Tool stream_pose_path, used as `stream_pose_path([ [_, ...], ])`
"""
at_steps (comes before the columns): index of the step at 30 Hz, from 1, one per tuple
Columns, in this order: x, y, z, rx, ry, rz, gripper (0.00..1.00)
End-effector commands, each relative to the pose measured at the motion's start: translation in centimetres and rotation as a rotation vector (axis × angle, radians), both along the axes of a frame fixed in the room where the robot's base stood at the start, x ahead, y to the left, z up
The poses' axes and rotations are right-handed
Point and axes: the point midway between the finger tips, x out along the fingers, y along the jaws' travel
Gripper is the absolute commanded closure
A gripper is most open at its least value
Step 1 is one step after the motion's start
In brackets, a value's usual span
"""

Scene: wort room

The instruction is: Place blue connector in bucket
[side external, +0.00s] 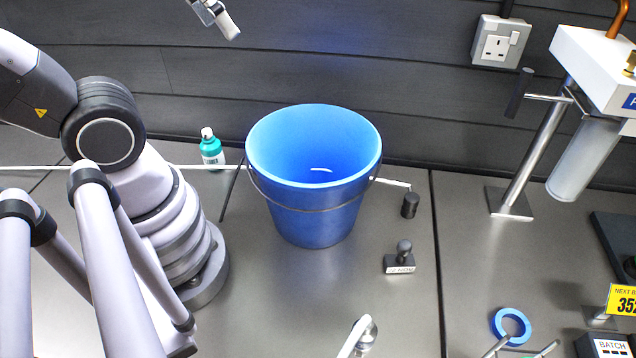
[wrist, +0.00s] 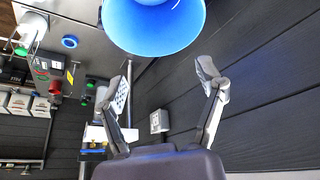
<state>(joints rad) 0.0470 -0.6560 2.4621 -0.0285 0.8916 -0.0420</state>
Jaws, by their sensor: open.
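The blue bucket (side external: 312,215) stands upright on the grey worktop, with its thin handle hanging down at the front. In the wrist view the bucket (wrist: 155,30) is at the top, beyond the fingertips. A small pale curved mark shows inside it; I cannot tell whether it is an object or a reflection. A blue ring (side external: 511,326) lies flat at the lower right, and also shows in the wrist view (wrist: 69,41). I cannot tell whether it is the blue connector; no other candidate is clear. My gripper (wrist: 162,80) is open and empty; part of it shows high at the top left in the side view.
A teal bottle (side external: 211,149) stands left of the bucket. A black cylinder (side external: 410,205) and a dark stamp (side external: 400,258) are at its right. A tap stand (side external: 530,150) and a yellow sign (side external: 622,300) are farther right. The dark plank wall (side external: 330,70) rises behind.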

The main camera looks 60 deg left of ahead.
Motion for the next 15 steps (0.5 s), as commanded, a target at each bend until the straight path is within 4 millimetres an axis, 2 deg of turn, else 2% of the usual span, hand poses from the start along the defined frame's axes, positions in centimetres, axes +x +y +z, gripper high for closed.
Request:
stream_pose_path([
  [8,3.1,-2.8,-0.7,-0.072,0.104,-0.006,0.29],
  [15,6.6,-7.2,-2.7,-0.141,0.249,0.005,0.29],
])
